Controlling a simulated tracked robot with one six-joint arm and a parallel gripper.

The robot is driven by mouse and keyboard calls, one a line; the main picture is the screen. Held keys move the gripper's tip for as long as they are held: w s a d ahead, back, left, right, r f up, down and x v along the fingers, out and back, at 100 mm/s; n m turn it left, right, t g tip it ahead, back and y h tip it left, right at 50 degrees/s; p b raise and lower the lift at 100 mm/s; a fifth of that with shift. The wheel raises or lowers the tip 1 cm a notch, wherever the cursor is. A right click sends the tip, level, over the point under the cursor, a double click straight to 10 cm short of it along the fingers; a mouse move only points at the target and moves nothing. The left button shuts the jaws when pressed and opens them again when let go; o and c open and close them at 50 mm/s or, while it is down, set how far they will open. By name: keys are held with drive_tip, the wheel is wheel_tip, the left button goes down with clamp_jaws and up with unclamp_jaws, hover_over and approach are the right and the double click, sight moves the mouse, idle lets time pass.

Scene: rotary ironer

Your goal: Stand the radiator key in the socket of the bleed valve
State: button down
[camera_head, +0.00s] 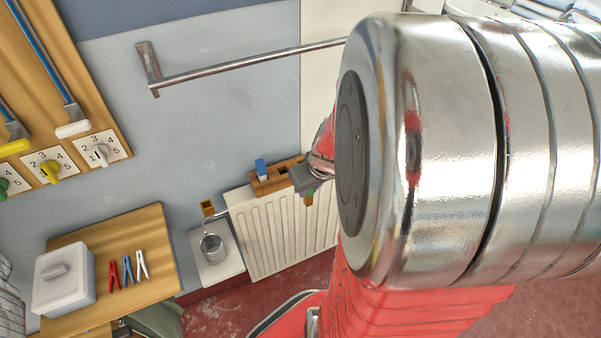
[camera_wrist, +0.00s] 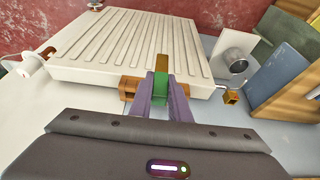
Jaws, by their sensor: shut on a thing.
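My gripper (camera_wrist: 163,88) is shut on the radiator key (camera_wrist: 160,85), which has a green handle and a brass-coloured shank pointing away from the wrist camera. In the head view my gripper (camera_head: 308,178) is at the radiator's top right, beside a wooden block, and the green and brass key (camera_head: 309,196) shows just below it. A square brass fitting, apparently the bleed valve (camera_head: 207,208), is at the radiator's upper left corner. It also shows in the wrist view (camera_wrist: 231,97), to the right of the held key and apart from it. The inside of its socket is too small to make out.
The wooden block (camera_head: 270,180) on the white radiator (camera_head: 283,235) holds a blue-topped piece. A wooden table (camera_head: 150,235) with clothes pegs stands left. A metal rail (camera_head: 245,66) crosses the wall above.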

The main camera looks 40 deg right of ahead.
drive_tip(key=shift+s, duration=0.25)
idle(0.4)
drive_tip(key=w+a+n+y, duration=0.1)
drive_tip(key=w+a+n, duration=0.1)
drive_tip(key=w+a, duration=1.9)
drive_tip(key=shift+w+a+n, duration=0.15)
drive_tip(key=shift+w+n, duration=0.25)
drive_tip(key=shift+w, duration=0.25)
drive_tip(key=shift+s, duration=0.1)
